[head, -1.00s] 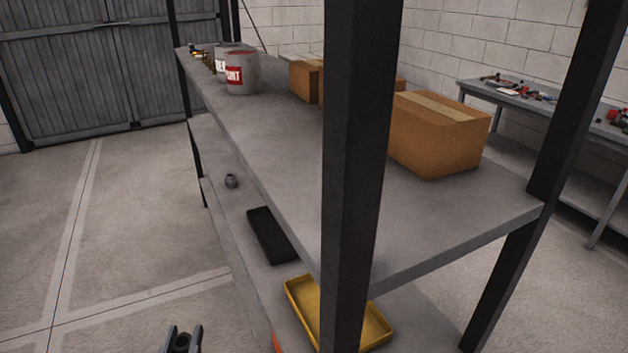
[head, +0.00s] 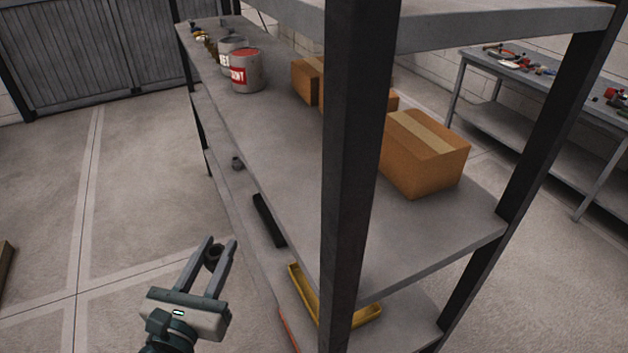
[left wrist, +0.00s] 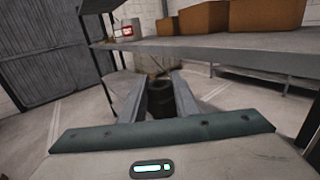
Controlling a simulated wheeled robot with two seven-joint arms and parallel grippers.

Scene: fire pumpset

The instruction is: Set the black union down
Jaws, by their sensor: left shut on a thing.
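My left gripper (head: 214,255) is shut on the black union (head: 214,257), a small dark ring-shaped fitting held between the fingertips. It is in the air to the left of the shelf unit, over the aisle floor. In the left wrist view the black union (left wrist: 161,98) sits between the two fingers, with the shelf beyond. A black tray (head: 268,220) and a yellow tray (head: 306,292) stand on the lower shelf (head: 245,210), partly hidden by the upper shelf and the post. My right gripper is not in view.
The upper shelf (head: 290,170) carries paint cans (head: 246,72) and cardboard boxes (head: 425,155). A dark post (head: 350,190) stands at its near corner. A workbench (head: 540,90) stands at right.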

